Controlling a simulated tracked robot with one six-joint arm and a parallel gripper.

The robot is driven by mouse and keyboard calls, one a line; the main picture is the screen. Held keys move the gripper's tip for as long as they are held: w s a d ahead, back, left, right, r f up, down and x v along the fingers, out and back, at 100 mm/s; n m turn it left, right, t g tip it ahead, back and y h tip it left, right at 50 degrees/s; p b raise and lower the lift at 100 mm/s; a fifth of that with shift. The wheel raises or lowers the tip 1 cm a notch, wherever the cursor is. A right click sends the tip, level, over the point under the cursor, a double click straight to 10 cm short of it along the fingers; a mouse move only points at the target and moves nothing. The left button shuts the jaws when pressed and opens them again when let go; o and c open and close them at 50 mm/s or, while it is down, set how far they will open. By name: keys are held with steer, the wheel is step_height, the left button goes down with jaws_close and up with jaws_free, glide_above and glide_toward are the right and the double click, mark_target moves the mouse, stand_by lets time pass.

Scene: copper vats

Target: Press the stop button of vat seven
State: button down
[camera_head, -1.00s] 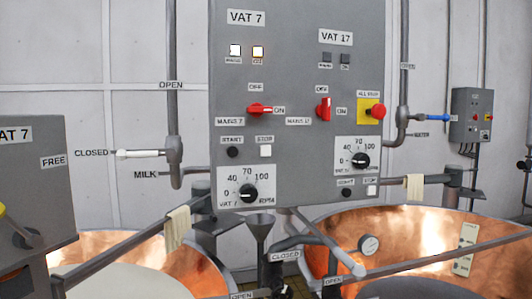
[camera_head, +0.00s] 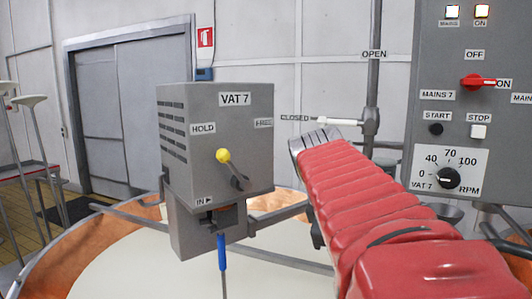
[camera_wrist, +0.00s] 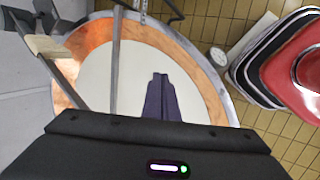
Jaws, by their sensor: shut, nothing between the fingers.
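My red-sleeved arm reaches up left of the panel in the head view. My gripper's fingers are not clearly seen there. In the wrist view my gripper (camera_wrist: 160,76) is shut and empty, above the pale contents of a copper vat (camera_wrist: 135,58). The stop button is not in the wrist view.
A grey VAT 7 box (camera_head: 217,140) with a yellow-knobbed lever (camera_head: 223,156) stands over the vat, left of my arm. The panel also carries a red mains switch (camera_head: 478,83) and a speed knob (camera_head: 449,178). Two lamps on it are lit. A pipe (camera_head: 372,75) runs beside it.

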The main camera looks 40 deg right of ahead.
mark_target(480, 133)
steer(key=s+d+r+m+g+h, duration=0.1)
steer(key=s+d+r+h, duration=0.3)
steer(key=s+d+r, duration=0.5)
steer(key=s+d+r+m+g+h, duration=0.1)
steer(key=s+d+r+g+h, duration=0.3)
steer(key=s+d+r, duration=0.5)
step_height(480, 133, up, 6)
steer(key=shift+s+d+f+h, duration=0.1)
steer(key=shift+s+d+h, duration=0.15)
steer(key=shift+s+h, duration=0.45)
steer(key=shift+w+d, duration=0.1)
steer(key=shift+d, duration=0.05)
steer(key=shift+w+d, duration=0.7)
steer(key=shift+d, duration=0.55)
steer(key=shift+w+d, duration=0.7)
steer(key=shift+d, duration=0.5)
steer(key=shift+w+d, duration=0.7)
steer(key=shift+d, duration=0.55)
steer(key=shift+w+d, duration=0.2)
steer(key=shift+d, duration=0.15)
